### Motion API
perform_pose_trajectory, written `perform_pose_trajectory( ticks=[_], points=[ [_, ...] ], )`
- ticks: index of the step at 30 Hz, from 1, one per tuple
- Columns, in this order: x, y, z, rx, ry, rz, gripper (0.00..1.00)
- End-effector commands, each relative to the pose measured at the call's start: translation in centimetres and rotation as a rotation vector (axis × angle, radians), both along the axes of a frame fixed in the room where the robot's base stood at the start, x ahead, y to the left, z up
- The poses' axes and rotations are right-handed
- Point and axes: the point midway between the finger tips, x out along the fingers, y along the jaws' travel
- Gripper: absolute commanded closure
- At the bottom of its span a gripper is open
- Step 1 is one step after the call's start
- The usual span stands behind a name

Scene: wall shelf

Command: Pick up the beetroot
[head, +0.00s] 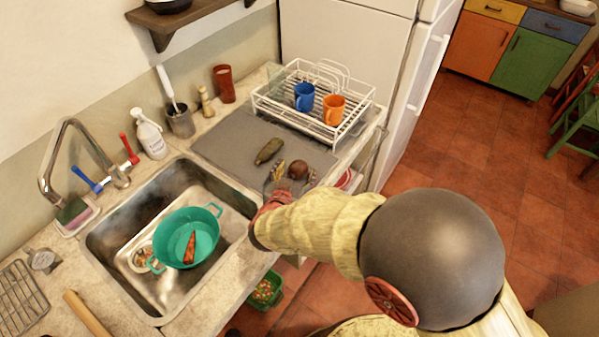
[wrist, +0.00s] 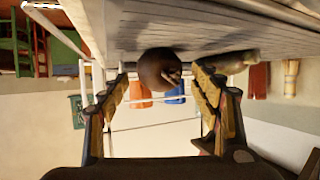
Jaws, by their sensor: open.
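The beetroot (head: 298,170) is a dark reddish-brown round thing on the grey mat (head: 225,143) beside the sink. My gripper (head: 288,180) is at the mat with its fingers open on either side of the beetroot. In the wrist view, which looks upside down, the beetroot (wrist: 160,69) shows between the two yellow-padded fingertips (wrist: 162,90), toward their far ends. I cannot tell whether either finger touches it. A green long vegetable (head: 269,151) lies on the mat to the left, apart from the beetroot.
A white dish rack (head: 312,104) with a blue mug (head: 304,97) and an orange mug (head: 334,108) stands behind the beetroot. The sink (head: 115,240) at left holds a teal colander (head: 186,222) with a carrot-like piece (head: 189,247).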

Motion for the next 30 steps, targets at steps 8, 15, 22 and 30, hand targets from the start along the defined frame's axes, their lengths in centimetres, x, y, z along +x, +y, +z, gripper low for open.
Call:
perform_pose_trajectory(
  ticks=[8, 15, 22, 30],
  points=[
    [2.5, -0.8, -1.3, 0.001, 0.0, 0.001, 0.36],
    [2.6, -0.8, -1.2, 0.0, 0.0, 0.001, 0.37],
    [2.6, -0.8, -1.2, 0.0, 0.0, 0.001, 0.5],
    [2.6, -0.8, -1.2, 0.0, 0.0, 0.001, 0.65]
  ],
)
